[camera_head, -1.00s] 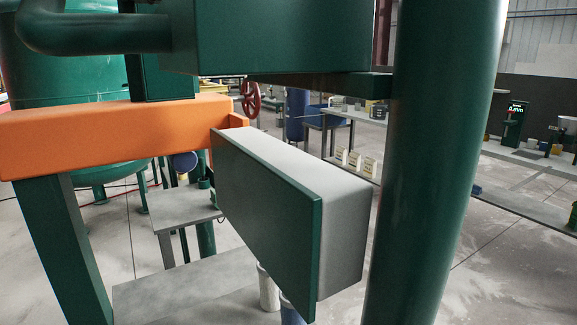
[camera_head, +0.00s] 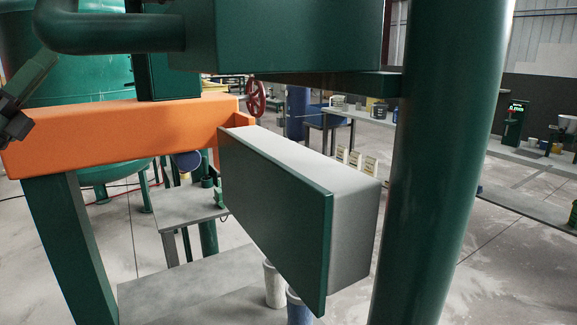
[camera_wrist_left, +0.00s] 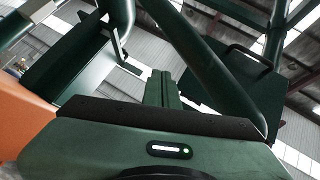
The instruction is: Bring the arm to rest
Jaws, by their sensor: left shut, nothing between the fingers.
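My left gripper (camera_head: 48,60) shows at the far left edge in the head view. Its green fingers point up and to the right from a black base, above the left end of the orange beam in the picture. In the left wrist view, the two green fingers (camera_wrist_left: 163,85) lie together with nothing between them. They point up toward the roof. Most of the left arm is outside the head view. My right gripper is not in view.
An orange beam (camera_head: 110,135) on green legs and a grey box with a green front plate (camera_head: 275,210) stand close ahead. A thick green column (camera_head: 440,170) is at right. A green tank (camera_head: 95,90) stands behind. Floor (camera_head: 520,230) is open at right.

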